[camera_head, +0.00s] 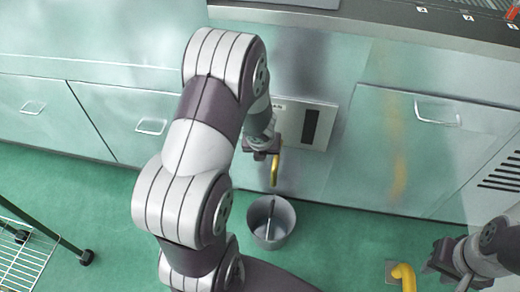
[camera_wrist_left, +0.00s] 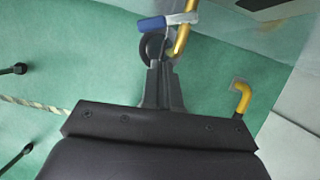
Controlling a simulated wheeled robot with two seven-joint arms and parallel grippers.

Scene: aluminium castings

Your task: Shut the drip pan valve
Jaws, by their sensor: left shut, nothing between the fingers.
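The drip pan valve shows in the left wrist view as a lever with a blue grip (camera_wrist_left: 152,24). Its silver part meets a yellow pipe (camera_wrist_left: 182,38), and the lever lies crosswise to the pipe. In the head view the yellow pipe (camera_head: 275,172) hangs from the cabinet front; my left arm hides the lever. My left gripper (camera_wrist_left: 160,66) is shut and empty, its tips just below the blue grip in the picture; I cannot tell if they touch. My right gripper (camera_head: 436,262) is at the lower right, away from the valve; its jaws are unclear.
A grey bucket (camera_head: 270,238) stands on the green floor under the pipe. A yellow bent pipe (camera_head: 404,275) rises from the floor by my right gripper. A wire rack (camera_head: 22,258) is at lower left. Steel cabinets (camera_head: 110,105) line the back. The floor between rack and bucket is clear.

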